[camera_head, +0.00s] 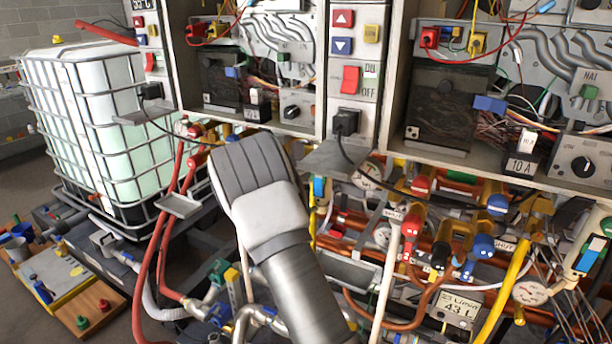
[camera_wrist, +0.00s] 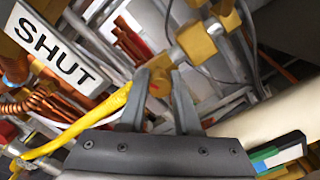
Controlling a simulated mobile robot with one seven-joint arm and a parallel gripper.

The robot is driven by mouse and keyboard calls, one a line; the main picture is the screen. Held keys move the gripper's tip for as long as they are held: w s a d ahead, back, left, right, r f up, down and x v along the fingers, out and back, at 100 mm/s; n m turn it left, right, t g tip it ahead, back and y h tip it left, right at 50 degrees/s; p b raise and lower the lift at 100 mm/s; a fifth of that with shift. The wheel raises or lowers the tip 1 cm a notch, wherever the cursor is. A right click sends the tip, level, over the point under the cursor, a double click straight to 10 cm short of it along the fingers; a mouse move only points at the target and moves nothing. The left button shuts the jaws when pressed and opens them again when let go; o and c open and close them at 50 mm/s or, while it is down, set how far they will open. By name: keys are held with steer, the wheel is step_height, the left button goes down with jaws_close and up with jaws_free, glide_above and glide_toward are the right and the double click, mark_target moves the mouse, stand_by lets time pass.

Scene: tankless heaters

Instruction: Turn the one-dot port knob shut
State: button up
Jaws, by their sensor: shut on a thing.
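In the wrist view my gripper (camera_wrist: 158,82) has one grey finger on each side of a small brass-coloured knob (camera_wrist: 160,88). The knob has a single red mark on its face, and the fingers are shut on it. It sits by a brass fitting (camera_wrist: 196,44) on a thin metal pipe. A white tag (camera_wrist: 54,46) reading SHUT hangs at the upper left, apart from the fingers. In the head view my arm covers the gripped knob and my fingertips, so I cannot see them there.
A yellow hose (camera_wrist: 100,108) runs close to my fingers. In the head view, red hoses (camera_head: 172,210) hang left of my arm. A crowd of pipes, gauges (camera_head: 530,292) and coloured valves (camera_head: 482,248) lies to the right. Open heater cabinets (camera_head: 440,110) stand above.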

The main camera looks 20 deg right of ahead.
jaws_close()
steer(key=shift+m+b, duration=0.3)
steer(key=shift+b, duration=0.15)
steer(key=m+b, duration=0.1)
steer(key=b, duration=0.1)
steer(key=m+b, duration=0.2)
steer(key=shift+f+m, duration=0.25)
steer(key=shift+m, duration=0.05)
steer(key=m+b, duration=0.6)
steer(key=b, duration=0.2)
steer(key=shift+f, duration=0.1)
steer(key=m+b, duration=0.7)
steer(key=b, duration=0.3)
steer(key=shift+m+b, duration=0.3)
steer(key=shift+b, duration=0.1)
steer(key=m+b, duration=0.1)
steer(key=b, duration=0.1)
steer(key=m+b, duration=0.2)
steer(key=shift+r+m+b, duration=0.3)
